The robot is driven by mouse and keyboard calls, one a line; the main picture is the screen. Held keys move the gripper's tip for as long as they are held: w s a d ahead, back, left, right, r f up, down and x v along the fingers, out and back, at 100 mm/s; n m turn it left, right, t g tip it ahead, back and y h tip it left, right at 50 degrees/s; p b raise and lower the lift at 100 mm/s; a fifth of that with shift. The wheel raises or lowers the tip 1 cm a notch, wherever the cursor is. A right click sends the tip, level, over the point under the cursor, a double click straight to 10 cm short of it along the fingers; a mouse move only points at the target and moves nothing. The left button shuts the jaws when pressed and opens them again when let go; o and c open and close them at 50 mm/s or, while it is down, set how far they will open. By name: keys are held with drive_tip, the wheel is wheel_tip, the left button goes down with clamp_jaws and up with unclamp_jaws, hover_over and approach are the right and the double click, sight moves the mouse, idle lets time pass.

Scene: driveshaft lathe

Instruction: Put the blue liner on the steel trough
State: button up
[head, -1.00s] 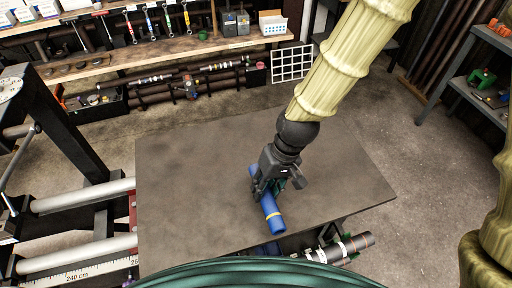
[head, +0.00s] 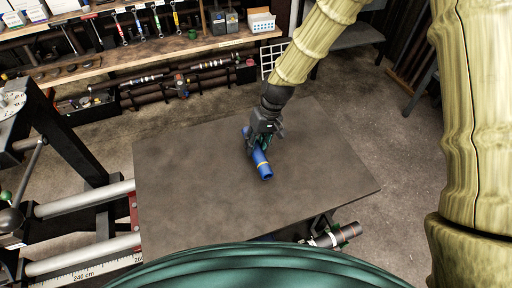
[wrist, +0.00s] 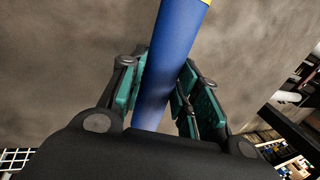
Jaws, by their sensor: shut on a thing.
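The blue liner (head: 262,166) is a blue tube with a yellow band near its near end. My gripper (head: 257,146) is shut on it around its middle, above the grey table. In the wrist view the liner (wrist: 172,60) runs between the two green-padded fingers of my gripper (wrist: 160,85). I cannot tell whether the liner touches the tabletop or hangs just above it. I cannot make out a steel trough for certain in these frames.
The grey table (head: 190,190) is otherwise bare. Steel rails (head: 85,200) and a ruler scale (head: 90,270) lie at left. A banded shaft (head: 338,234) lies low beyond the table's near right edge. A workbench with tools (head: 160,50) stands at the back.

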sight(256, 151)
drive_tip(key=shift+s+f+p, duration=0.1)
drive_tip(key=shift+f+p, duration=0.8)
drive_tip(key=shift+f, duration=0.8)
drive_tip(key=shift+f, duration=0.15)
drive_tip(key=o, duration=1)
